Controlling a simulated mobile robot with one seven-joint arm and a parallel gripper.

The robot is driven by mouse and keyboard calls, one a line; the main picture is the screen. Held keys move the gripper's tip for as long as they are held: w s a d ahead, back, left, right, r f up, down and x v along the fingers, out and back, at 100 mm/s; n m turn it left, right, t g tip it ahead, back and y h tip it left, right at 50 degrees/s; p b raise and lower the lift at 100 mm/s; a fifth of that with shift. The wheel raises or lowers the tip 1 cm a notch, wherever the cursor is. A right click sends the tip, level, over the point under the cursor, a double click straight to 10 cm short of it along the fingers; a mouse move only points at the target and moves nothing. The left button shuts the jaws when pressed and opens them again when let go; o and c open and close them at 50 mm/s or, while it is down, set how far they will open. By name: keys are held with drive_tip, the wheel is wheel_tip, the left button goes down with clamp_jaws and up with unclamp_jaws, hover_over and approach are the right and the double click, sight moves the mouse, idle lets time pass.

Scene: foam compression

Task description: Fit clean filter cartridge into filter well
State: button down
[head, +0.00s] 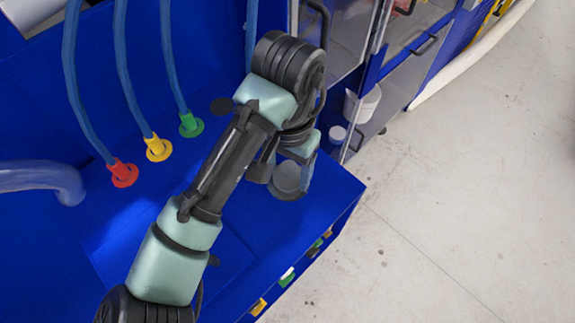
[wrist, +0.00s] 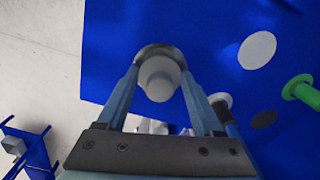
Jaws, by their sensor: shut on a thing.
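My gripper (wrist: 158,72) is shut on a pale grey rounded piece (wrist: 158,80), which looks like the filter cartridge. A dark rim shows around it at the fingertips. In the head view my gripper (head: 290,178) hangs over the blue surface near its right edge, partly hidden by my arm. I cannot tell which of these, if either, is the filter well. The held piece appears apart from both.
Red (head: 122,173), yellow (head: 158,148) and green (head: 191,125) hose fittings stand on the blue surface (head: 110,225), left of my arm. Glass-fronted cabinets (head: 420,25) with a white container (head: 362,103) stand behind. The concrete floor (head: 470,190) at right is open.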

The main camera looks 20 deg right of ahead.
drive_tip(key=shift+f+b, duration=0.4)
drive_tip(key=shift+f, duration=0.3)
unclamp_jaws()
drive_tip(key=shift+r, duration=0.15)
wheel_tip(320, 180, up, 13)
idle(0.6)
